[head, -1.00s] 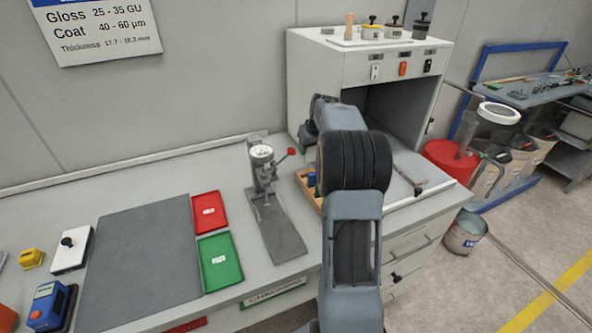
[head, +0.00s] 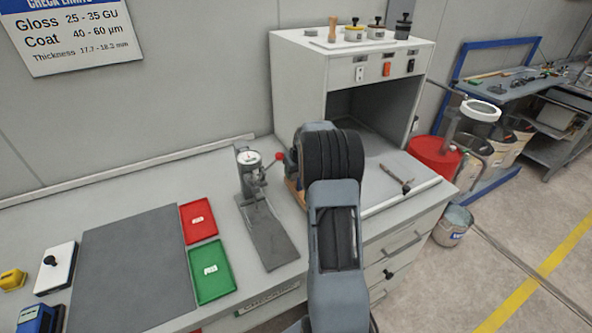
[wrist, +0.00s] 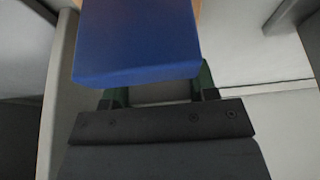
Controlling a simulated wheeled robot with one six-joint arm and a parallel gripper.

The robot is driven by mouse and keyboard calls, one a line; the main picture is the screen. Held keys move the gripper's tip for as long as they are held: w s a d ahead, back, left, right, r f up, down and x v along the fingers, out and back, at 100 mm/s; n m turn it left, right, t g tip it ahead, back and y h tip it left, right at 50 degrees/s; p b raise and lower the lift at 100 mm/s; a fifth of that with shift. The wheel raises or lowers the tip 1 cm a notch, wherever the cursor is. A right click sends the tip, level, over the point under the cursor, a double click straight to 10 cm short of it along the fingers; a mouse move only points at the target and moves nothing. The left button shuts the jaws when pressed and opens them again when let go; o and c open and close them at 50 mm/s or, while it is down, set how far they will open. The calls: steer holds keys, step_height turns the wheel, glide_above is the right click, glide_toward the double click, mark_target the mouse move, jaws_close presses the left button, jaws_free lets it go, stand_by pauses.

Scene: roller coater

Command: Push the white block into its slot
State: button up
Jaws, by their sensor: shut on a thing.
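In the wrist view my gripper (wrist: 160,92) is shut on a blue block (wrist: 137,45), whose near face fills the top middle. Dark green fingers show below it. In the head view my arm hides the gripper and most of the wooden tray (head: 294,190), which stands beside the dial gauge stand. A white block with a black knob (head: 58,273) lies at the left end of the bench. A small white switch-like block (head: 360,73) is on the cabinet front. I cannot tell which one the task means, and no empty slot can be made out.
The dial gauge stand (head: 252,182) is close left of my arm. Red (head: 198,232) and green (head: 211,285) trays and a grey mat (head: 130,270) lie farther left. The open cabinet (head: 295,75) stands behind. A rod (head: 400,198) crosses the bench right of my arm.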

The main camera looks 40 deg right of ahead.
steer(key=shift+f, duration=0.15)
steer(key=shift+s+f+b, duration=0.1)
steer(key=shift+f+b, duration=0.35)
steer(key=shift+b, duration=0.25)
steer(key=o, duration=0.7)
steer(key=shift+c, duration=0.2)
steer(key=o, duration=0.3)
steer(key=shift+s+f, duration=0.1)
steer(key=shift+f, duration=0.05)
steer(key=shift+a, duration=0.1)
steer(key=shift+r+p, duration=0.35)
steer(key=shift+p, duration=0.1)
steer(key=v, duration=0.8)
steer(key=b+v, duration=0.1)
steer(key=v, duration=0.3)
steer(key=shift+r, duration=0.45)
